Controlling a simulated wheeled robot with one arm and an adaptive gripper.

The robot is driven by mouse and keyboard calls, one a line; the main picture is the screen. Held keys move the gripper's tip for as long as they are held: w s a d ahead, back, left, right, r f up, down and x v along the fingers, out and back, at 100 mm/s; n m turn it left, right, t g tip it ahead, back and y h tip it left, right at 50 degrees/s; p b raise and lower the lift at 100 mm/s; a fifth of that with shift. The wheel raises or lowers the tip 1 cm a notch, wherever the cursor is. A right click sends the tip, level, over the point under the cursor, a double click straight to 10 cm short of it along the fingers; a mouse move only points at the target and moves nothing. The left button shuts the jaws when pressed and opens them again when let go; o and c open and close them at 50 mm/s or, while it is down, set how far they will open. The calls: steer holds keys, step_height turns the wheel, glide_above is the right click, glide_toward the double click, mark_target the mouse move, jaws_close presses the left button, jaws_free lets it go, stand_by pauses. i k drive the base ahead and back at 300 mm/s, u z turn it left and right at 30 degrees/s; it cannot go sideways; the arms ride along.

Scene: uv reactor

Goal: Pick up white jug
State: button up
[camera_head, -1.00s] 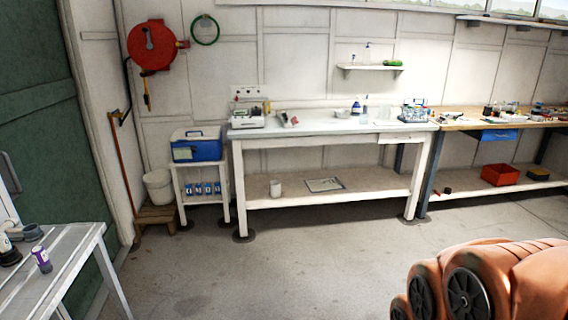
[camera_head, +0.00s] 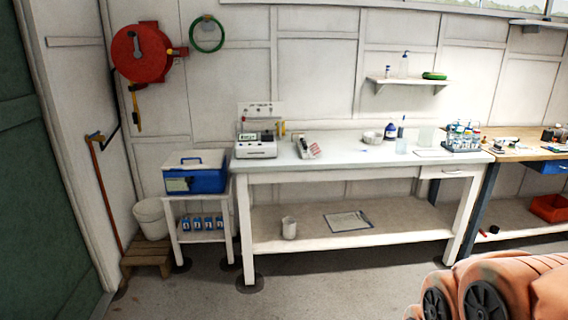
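A small white vessel (camera_head: 289,228), which looks like the white jug, stands upright on the lower shelf of the white workbench (camera_head: 350,176), left of a clipboard. It is too small to make out a handle or spout. My gripper is not in view. Only orange links of my arm show at the bottom right, well in front of the bench.
A small stand (camera_head: 207,237) holds a blue cooler box (camera_head: 195,172). A clipboard (camera_head: 347,221) lies on the lower shelf. Grey floor (camera_head: 330,290) before the bench is clear.

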mark_target(289, 222)
steer(key=i, duration=2.85)
steer(key=u, duration=0.55)
